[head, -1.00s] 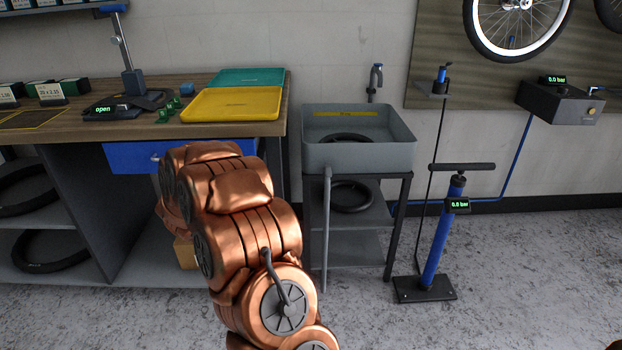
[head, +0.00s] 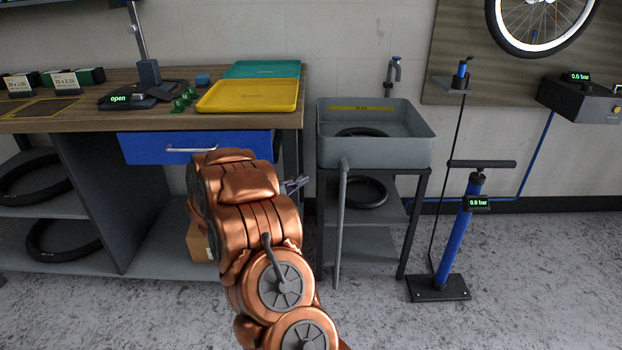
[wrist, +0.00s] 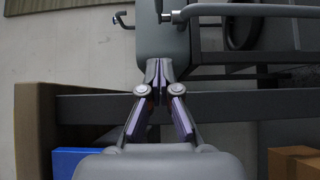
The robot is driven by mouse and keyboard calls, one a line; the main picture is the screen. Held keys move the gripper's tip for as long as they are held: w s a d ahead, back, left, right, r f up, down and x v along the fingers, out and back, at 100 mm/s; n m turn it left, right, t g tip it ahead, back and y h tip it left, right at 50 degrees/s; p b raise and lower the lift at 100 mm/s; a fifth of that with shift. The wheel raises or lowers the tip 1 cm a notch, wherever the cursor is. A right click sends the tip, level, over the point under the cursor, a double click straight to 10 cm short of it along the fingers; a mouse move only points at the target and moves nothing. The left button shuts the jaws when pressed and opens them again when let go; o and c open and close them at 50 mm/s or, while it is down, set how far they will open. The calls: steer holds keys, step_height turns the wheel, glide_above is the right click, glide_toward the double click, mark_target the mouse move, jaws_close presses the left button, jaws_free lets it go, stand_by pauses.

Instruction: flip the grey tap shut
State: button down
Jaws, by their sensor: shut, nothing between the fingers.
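The grey tap (head: 393,72) with a dark blue top stands at the wall behind the grey sink (head: 425,155). In the wrist view a small tap-like shape (wrist: 122,20) shows at the top, up and left of my fingertips. My gripper (head: 297,184) is mostly hidden behind my copper arm in the head view; its tips show left of the sink, lower than the tap and apart from it. In the wrist view my gripper (wrist: 159,66) is shut and empty, its tips in front of the sink's side (wrist: 160,40). I cannot tell the tap handle's setting.
The workbench (head: 150,115) with a yellow tray (head: 250,96) and blue drawer (head: 195,147) stands left of the sink. A grey pipe (head: 343,220) runs down the sink's front. A blue floor pump (head: 460,240) stands at the right. A black tyre (head: 365,132) lies in the sink.

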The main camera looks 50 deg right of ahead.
steer(key=b, duration=0.2)
glide_toward(345, 164)
steer(key=w+d, duration=0.3)
steer(key=w, duration=0.1)
steer(key=shift+s+d+f+b, duration=0.2)
steer(key=shift+s+d+b, duration=0.25)
steer(key=shift+s+d, duration=0.35)
steer(key=shift+s+d+f+b, duration=0.15)
steer(key=shift+s+d+b, duration=0.3)
steer(key=shift+s+d, duration=0.35)
